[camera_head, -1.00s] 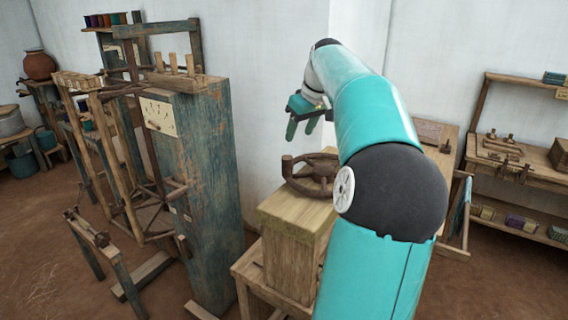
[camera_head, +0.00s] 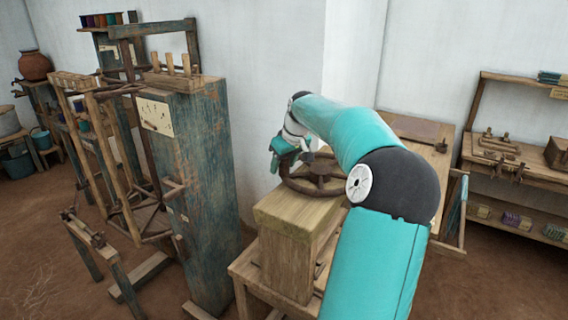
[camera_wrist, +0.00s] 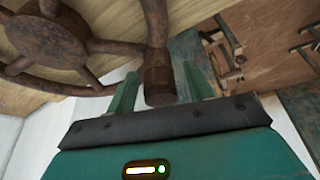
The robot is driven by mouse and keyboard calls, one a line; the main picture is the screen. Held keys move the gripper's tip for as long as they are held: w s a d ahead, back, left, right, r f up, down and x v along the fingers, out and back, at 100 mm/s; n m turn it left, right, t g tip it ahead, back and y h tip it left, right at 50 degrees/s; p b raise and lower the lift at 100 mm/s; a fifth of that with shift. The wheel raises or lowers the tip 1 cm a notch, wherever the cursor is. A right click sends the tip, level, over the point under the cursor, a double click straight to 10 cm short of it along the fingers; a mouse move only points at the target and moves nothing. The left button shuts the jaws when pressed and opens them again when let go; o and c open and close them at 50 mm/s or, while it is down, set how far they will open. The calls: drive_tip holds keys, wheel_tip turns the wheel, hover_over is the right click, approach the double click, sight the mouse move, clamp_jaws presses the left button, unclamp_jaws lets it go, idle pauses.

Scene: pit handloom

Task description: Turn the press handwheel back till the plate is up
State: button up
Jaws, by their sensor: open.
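The press handwheel (camera_head: 318,184) is a brown spoked wheel lying flat on top of the wooden press (camera_head: 284,240). In the wrist view the handwheel's hub and spokes (camera_wrist: 48,38) fill the upper left. Its upright handle (camera_wrist: 158,78) stands between the two fingers of my gripper (camera_wrist: 160,85). The fingers are open, one on each side of the handle, with a gap showing on the right side. In the head view my gripper (camera_head: 280,156) is at the wheel's far left rim. The press plate cannot be made out in either view.
A tall blue-grey wooden cabinet (camera_head: 203,190) and a loom frame (camera_head: 105,160) stand left of the press. A wooden bench (camera_head: 505,158) with tools is at the right. The white wall (camera_head: 270,80) is close behind. Bare floor (camera_head: 40,235) lies front left.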

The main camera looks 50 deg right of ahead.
drive_tip(key=shift+c, duration=0.2)
clamp_jaws()
drive_tip(key=shift+s, duration=0.15)
